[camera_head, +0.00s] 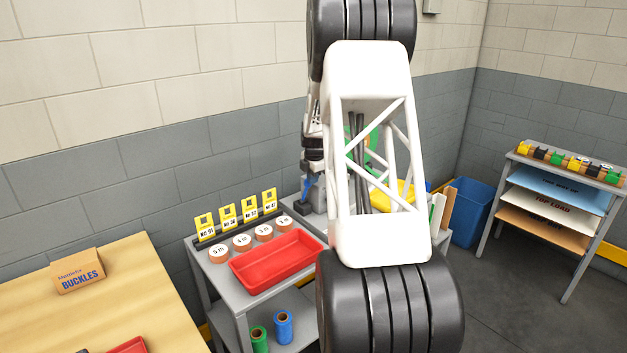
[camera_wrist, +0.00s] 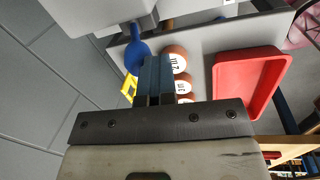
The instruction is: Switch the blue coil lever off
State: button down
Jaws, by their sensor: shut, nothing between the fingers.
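The blue coil lever (camera_wrist: 136,56) shows in the wrist view as a round blue end on a short stem, beside a pale grey housing (camera_wrist: 95,12). My gripper (camera_wrist: 157,72) is shut and empty, its blue-faced fingers just right of the lever. I cannot tell whether they touch it. In the head view my arm covers most of the machine; a small blue piece shows left of the arm, but I cannot tell whether it is the lever or my fingertips. The lever's setting is not clear.
A red tray (camera_head: 243,267) sits on the grey cart (camera_head: 231,303) near my gripper, with round labelled coils (camera_head: 242,241) and yellow number tags (camera_head: 228,215) behind it. A wooden table (camera_head: 140,290) stands left, a blue bin (camera_head: 474,215) and shelf rack (camera_head: 508,178) right.

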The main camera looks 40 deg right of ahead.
jog(key=shift+w+r, duration=0.25)
jog(key=shift+w, duration=0.3)
jog(key=shift+w+r, duration=0.2)
jog(key=shift+w, duration=0.3)
jog(key=shift+w+r+g, duration=0.25)
jog(key=shift+w+g, duration=0.75)
jog(key=shift+w, duration=0.2)
jog(key=w+g, duration=0.4)
jog(key=w, duration=0.3)
jog(key=shift+w+f, duration=0.2)
jog(key=shift+f, duration=0.1)
jog(key=shift+r, duration=0.15)
